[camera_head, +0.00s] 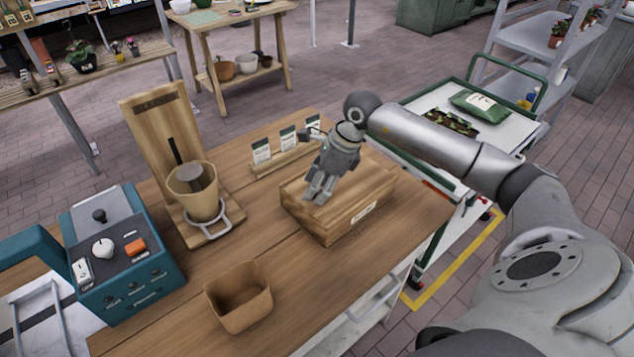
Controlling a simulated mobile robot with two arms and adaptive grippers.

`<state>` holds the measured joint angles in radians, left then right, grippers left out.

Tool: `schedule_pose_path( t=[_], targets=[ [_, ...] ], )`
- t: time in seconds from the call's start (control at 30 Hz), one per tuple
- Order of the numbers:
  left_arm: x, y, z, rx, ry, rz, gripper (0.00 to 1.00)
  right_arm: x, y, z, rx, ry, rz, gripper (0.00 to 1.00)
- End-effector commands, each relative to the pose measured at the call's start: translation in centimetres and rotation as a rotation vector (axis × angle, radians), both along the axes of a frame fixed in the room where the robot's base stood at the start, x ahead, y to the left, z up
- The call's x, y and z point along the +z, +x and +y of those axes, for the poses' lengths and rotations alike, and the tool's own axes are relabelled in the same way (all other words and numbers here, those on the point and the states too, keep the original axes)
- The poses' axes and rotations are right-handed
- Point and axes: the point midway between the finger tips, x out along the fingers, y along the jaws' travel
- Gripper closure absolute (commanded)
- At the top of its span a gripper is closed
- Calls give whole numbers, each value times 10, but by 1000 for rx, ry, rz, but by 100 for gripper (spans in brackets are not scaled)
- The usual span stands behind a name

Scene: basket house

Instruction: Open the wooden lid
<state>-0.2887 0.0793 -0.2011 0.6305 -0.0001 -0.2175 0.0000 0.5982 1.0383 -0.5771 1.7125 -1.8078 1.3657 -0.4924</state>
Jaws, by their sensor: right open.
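A wooden box (345,222) with a pale label on its front stands on the right part of the wooden table. Its wooden lid (366,187) lies flat on top and looks closed. My right gripper (318,195) points down over the left half of the lid, its fingers at or just above the surface. I cannot tell whether they touch it. The gripper is open and hides part of the lid's back edge. My left gripper is out of view.
A tan square pot (238,297) stands at the table's front. A wooden stand holding a pot (197,197) and a teal control box (118,255) are on the left. Seed packets (288,139) stand behind the box. A green-framed cart (507,134) is at the right.

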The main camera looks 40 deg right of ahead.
Motion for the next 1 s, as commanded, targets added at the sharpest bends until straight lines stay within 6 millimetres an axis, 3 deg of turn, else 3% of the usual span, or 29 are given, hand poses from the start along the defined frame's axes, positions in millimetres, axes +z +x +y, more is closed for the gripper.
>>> schedule_pose_path(
  t=[0.1,0.43,0.77,1.0],
  targets=[
    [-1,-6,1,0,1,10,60,0,0,0,0,0,0,56],
    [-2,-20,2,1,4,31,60,0,0,0,0,0,0,99],
    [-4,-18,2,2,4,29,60,0,1,-3,-1,0,0,100],
    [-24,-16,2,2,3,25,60,-4,5,-37,-6,-1,-3,100]
  ],
)
